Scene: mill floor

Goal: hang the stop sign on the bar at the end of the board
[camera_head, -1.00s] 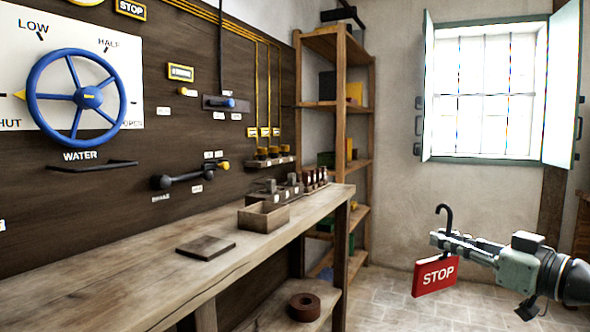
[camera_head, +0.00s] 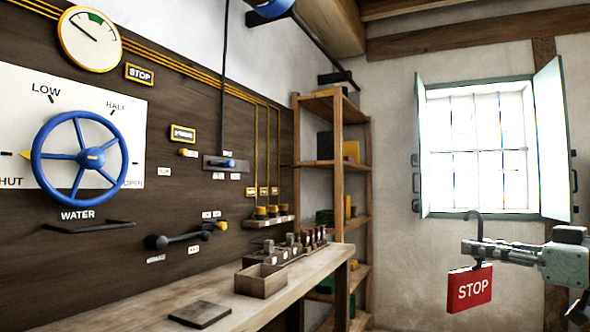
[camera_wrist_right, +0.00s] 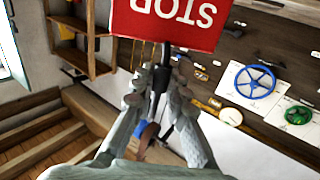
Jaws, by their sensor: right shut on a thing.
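The red stop sign (camera_head: 470,288) with white "STOP" lettering hangs from a dark hook (camera_head: 478,215) at the lower right of the head view. My right gripper (camera_head: 476,247) is shut on the hook's stem, with the curved top above the fingers and the plate below. The wrist view shows the sign (camera_wrist_right: 172,20) upside down, its dark stem between the gripper fingers (camera_wrist_right: 160,88). A dark horizontal bar (camera_head: 88,227) is mounted on the board (camera_head: 165,110) under the WATER label, well left of the sign. My left gripper is not in view.
A wooden bench (camera_head: 255,312) runs along the board, with an open box (camera_head: 262,281) and a flat dark slab (camera_head: 200,314) on it. A blue wheel (camera_head: 80,157) and a lever (camera_head: 185,237) stick out from the board. Shelves (camera_head: 338,180) stand in the corner.

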